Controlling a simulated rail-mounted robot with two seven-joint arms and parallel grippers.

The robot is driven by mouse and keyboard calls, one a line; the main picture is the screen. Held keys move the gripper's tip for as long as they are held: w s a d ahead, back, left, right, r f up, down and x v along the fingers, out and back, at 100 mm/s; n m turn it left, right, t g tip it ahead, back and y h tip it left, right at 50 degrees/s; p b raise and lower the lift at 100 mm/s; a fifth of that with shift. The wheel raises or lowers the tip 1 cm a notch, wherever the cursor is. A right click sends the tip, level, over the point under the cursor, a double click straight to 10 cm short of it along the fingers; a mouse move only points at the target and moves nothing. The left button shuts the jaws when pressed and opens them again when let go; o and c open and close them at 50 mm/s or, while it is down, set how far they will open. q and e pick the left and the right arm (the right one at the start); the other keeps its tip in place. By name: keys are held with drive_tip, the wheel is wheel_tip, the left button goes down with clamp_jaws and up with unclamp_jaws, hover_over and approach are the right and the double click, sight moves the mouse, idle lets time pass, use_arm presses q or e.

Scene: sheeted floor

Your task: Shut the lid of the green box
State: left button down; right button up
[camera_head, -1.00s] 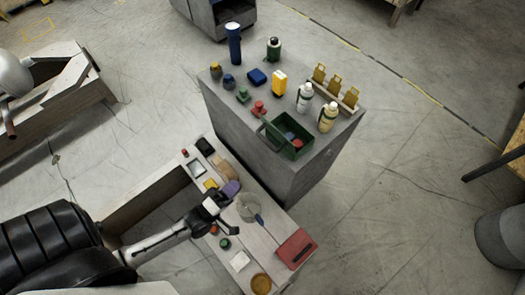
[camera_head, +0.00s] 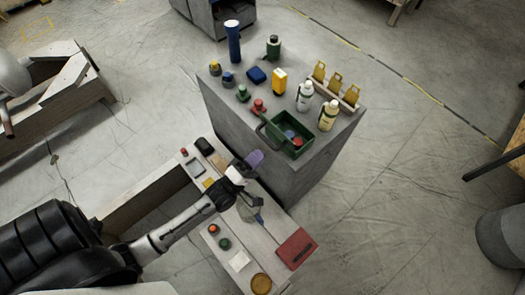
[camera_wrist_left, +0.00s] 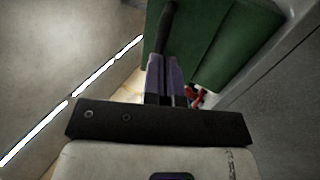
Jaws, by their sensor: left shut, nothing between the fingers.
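The green box (camera_head: 303,148) stands at the front edge of the tall grey cabinet top. Its lid (camera_head: 273,136) stands open on the box's left side, and red and blue things show inside. My left gripper (camera_head: 256,157), with purple fingers, is just below and left of the box, beside the cabinet's front face. In the left wrist view the shut, empty fingers (camera_wrist_left: 165,75) point toward a green panel of the box (camera_wrist_left: 215,45), which is close ahead. I cannot tell whether they touch. My right gripper is in neither view.
Bottles (camera_head: 304,96), a yellow container (camera_head: 279,81), a blue torch (camera_head: 233,42) and small knobs (camera_head: 258,105) stand around the box on the cabinet. A lower bench (camera_head: 222,262) holds a red case (camera_head: 296,249) and several small items.

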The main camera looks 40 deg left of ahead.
use_arm(q)
drive_tip(key=shift+x, duration=1.1)
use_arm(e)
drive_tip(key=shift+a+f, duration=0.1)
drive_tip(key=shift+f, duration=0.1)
use_arm(q)
drive_tip(key=shift+r, duration=0.1)
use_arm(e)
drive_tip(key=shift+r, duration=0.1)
